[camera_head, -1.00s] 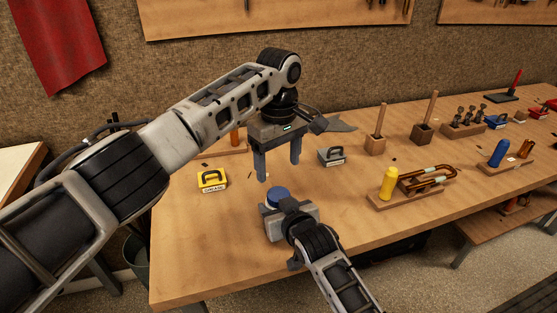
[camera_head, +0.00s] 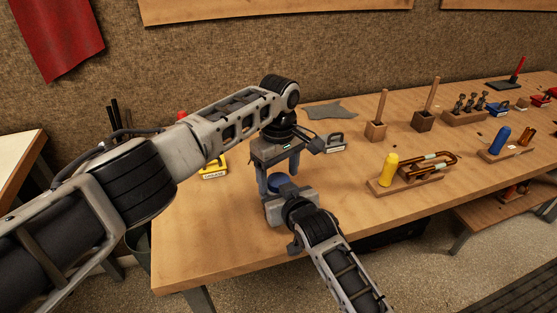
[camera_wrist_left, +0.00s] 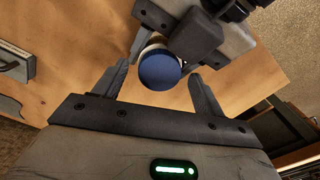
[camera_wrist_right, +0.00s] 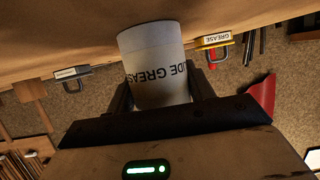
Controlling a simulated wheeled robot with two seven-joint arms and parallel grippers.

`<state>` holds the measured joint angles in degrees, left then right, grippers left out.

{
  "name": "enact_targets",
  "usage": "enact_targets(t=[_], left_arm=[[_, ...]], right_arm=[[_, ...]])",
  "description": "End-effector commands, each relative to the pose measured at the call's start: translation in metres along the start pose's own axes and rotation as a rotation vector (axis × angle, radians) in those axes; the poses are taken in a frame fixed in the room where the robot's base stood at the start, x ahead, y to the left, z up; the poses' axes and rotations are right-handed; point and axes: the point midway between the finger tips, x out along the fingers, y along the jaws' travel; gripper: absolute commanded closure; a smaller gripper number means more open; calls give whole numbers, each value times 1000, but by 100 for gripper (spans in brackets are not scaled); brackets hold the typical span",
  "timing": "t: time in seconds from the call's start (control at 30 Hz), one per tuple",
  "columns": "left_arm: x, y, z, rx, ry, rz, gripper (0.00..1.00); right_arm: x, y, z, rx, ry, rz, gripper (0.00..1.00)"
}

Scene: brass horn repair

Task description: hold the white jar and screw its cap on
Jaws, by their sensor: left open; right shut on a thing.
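The white jar (camera_wrist_right: 155,70), with black lettering, is held between the fingers of my right gripper (camera_wrist_right: 162,90), which is shut on it. The blue cap (camera_wrist_left: 160,70) sits over the jar's top; a strip of the white jar shows beside it in the left wrist view. How tightly the cap is seated cannot be told. The blue cap also shows in the head view (camera_head: 279,184). My left gripper (camera_head: 278,180) is open above the jar, pointing down, with its fingers on either side of the cap and gaps visible in the left wrist view.
A wooden rack (camera_head: 408,190) with a yellow-handled tool is at the right. The table front (camera_head: 220,250) is clear.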

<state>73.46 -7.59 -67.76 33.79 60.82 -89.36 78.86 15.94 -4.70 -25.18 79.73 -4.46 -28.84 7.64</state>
Motion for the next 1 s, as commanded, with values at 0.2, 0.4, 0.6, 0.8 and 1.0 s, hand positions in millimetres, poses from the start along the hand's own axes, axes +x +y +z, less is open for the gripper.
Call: enact_targets(t=[0.2,0.4,0.6,0.8,1.0], left_arm=[[6,0,0,0,0,0,30],[6,0,0,0,0,0,38],[6,0,0,0,1,0,80],[6,0,0,27,0,0,81],[6,0,0,363,-2,1,81]], right_arm=[[0,0,1,0,-2,0,100],[0,0,1,1,-2,0,100],[0,0,1,1,-2,0,100],[0,0,1,1,-2,0,100],[0,0,1,1,-2,1,100]])
